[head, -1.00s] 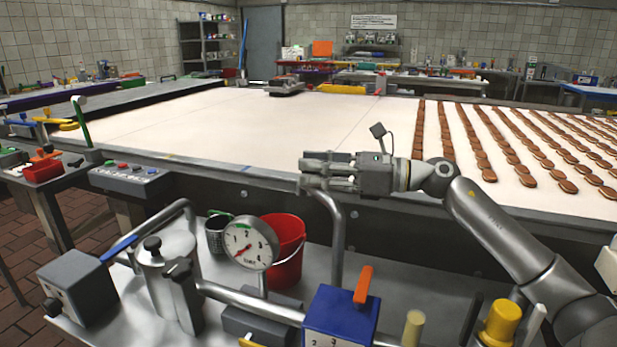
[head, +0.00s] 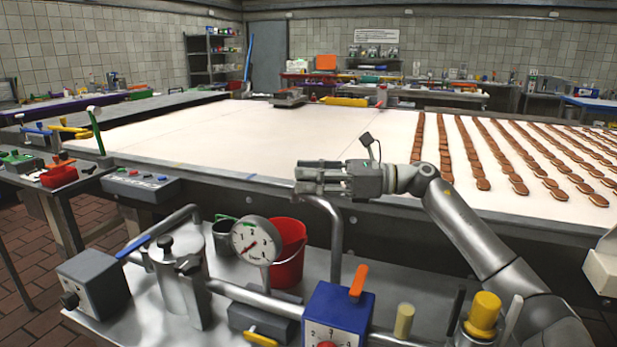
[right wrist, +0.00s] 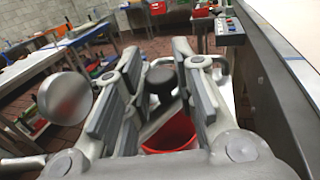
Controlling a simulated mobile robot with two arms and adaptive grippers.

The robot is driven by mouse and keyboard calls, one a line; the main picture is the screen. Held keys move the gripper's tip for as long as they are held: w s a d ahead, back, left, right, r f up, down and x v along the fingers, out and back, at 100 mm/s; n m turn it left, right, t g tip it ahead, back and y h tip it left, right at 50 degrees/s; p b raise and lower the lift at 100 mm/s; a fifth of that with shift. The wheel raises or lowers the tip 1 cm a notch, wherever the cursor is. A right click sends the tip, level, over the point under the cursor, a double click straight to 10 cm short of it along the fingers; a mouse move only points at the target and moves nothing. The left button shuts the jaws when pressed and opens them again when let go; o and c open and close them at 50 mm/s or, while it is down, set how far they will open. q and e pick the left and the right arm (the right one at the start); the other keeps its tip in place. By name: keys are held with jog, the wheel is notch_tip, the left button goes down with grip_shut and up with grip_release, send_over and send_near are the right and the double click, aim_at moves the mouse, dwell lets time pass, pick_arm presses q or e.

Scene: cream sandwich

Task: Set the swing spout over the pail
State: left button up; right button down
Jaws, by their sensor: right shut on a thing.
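The swing spout, a bent grey pipe (head: 336,235), rises from the steel worktop and bends left at its top. My right gripper (head: 300,178) is at its upper left end and is shut on it; the fingers hide the grip itself in the head view. The red pail (head: 289,262) stands on the worktop below and slightly left of the gripper, partly behind the dial gauge. In the right wrist view the pail (right wrist: 172,132) shows below, between my fingers (right wrist: 160,70). I cannot tell whether the spout's mouth is exactly above it. My left gripper is not in view.
A white dial gauge (head: 257,241), a grey canister (head: 178,285) and a blue box with an orange lever (head: 337,315) crowd the worktop. A wide pale conveyor (head: 250,140) with rows of brown biscuits (head: 484,160) lies behind. A control panel (head: 140,185) stands left.

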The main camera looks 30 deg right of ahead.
jog(key=shift+f, duration=0.15)
jog(key=c, duration=1.2)
grip_release()
jog(key=shift+s, duration=0.1)
jog(key=shift+c, duration=0.2)
jog(key=v, duration=1.2)
